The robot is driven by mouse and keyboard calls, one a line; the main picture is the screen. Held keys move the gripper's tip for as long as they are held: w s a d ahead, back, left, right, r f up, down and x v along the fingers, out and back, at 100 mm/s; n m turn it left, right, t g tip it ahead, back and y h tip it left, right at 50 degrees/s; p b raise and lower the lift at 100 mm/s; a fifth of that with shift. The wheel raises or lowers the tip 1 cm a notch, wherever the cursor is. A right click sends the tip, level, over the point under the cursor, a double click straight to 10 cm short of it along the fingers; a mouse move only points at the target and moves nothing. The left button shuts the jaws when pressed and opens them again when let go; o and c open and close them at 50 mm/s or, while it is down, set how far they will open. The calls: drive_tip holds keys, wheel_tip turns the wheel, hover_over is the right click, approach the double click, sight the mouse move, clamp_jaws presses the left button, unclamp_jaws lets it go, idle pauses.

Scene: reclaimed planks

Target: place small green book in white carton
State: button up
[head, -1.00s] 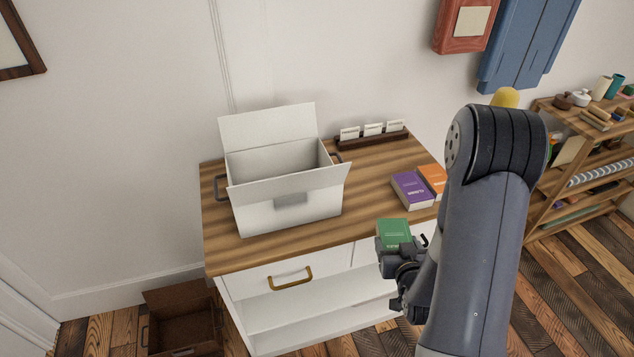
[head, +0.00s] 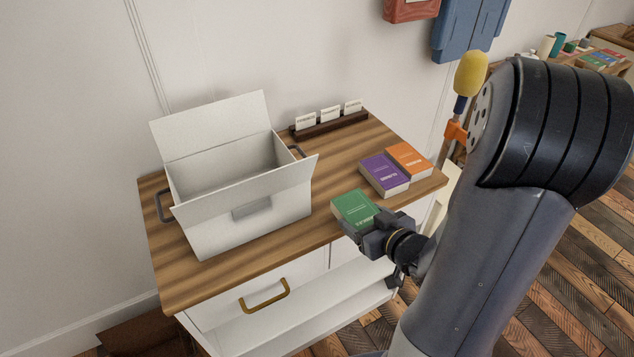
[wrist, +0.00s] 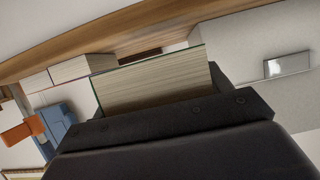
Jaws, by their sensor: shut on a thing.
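The small green book (head: 354,207) is held in my gripper (head: 371,224), which is shut on its near edge. In the wrist view the book's pale page block (wrist: 155,80) stands out from the dark jaws (wrist: 170,115). The book is at the front edge of the wooden top, to the right of the white carton. The white carton (head: 203,228) stands open on the left of the top, its flaps spread. Its inside looks empty where I can see, but its floor is partly hidden by the front flap. It also shows in the wrist view (wrist: 245,50).
A purple book (head: 384,172) and an orange book (head: 409,159) lie side by side behind the green book. A dark card rack (head: 330,126) with white cards stands at the back. The wooden top (head: 325,176) is bare between carton and books.

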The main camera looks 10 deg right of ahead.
hover_over(328, 194)
drive_tip(key=shift+p, duration=0.35)
drive_tip(key=shift+f+b, duration=0.3)
drive_tip(key=shift+f, duration=1.4)
drive_tip(key=shift+f, duration=0.1)
drive_tip(key=shift+f, duration=0.2)
drive_tip(key=o, duration=1.1)
drive_tip(key=shift+r, duration=0.1)
drive_tip(key=shift+c, duration=0.2)
drive_tip(key=shift+r, duration=0.15)
